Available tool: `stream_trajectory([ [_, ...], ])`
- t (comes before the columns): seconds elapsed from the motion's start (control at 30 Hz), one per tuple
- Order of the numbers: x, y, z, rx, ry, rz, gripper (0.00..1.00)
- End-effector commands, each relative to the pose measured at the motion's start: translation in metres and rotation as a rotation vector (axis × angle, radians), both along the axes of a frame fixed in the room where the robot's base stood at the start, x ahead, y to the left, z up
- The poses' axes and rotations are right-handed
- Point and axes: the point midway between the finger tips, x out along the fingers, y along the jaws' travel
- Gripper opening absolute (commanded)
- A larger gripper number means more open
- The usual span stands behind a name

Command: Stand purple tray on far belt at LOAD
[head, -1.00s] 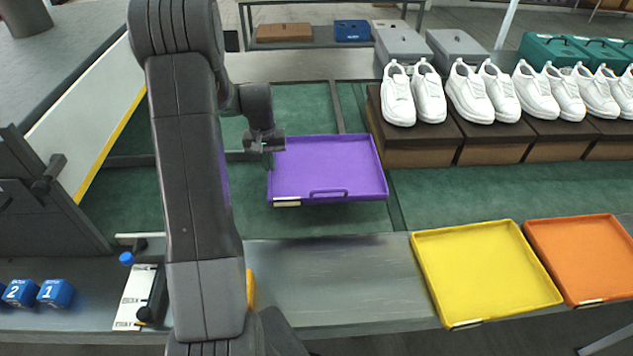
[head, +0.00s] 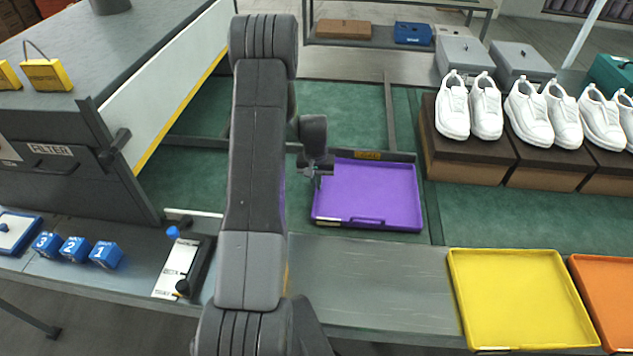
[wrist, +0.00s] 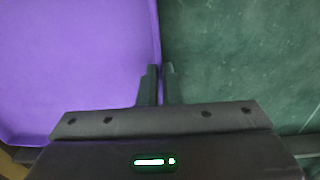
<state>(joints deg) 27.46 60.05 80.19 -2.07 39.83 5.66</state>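The purple tray (head: 367,190) is level over the green belt (head: 330,118), in front of a dark crossbar with a small yellow label (head: 367,155) that I cannot read clearly. I cannot tell whether the tray touches the belt. My gripper (head: 316,184) is at the tray's left edge. In the wrist view, my gripper (wrist: 160,72) has its two fingers close together on either side of the tray's rim, with the purple floor (wrist: 75,60) to the left and green belt (wrist: 240,60) to the right.
White shoes on brown boxes (head: 470,153) stand right of the tray. A yellow tray (head: 523,298) and an orange tray (head: 610,300) lie on the near grey surface (head: 380,275). Blue numbered blocks (head: 74,249) and a filter machine (head: 60,165) are at left.

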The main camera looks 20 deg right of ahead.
Motion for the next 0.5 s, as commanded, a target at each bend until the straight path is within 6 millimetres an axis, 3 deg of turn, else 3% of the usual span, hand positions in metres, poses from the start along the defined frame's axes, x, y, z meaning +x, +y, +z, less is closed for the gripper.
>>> stream_trajectory([
  [0.13,0.0000,-0.0001,-0.0033,0.000,0.000,0.001,0.00],
  [0.27,-0.0002,0.0001,-0.0023,0.001,0.001,0.000,0.26],
  [0.5,-0.0001,0.0001,-0.0021,0.001,0.001,0.000,0.26],
])
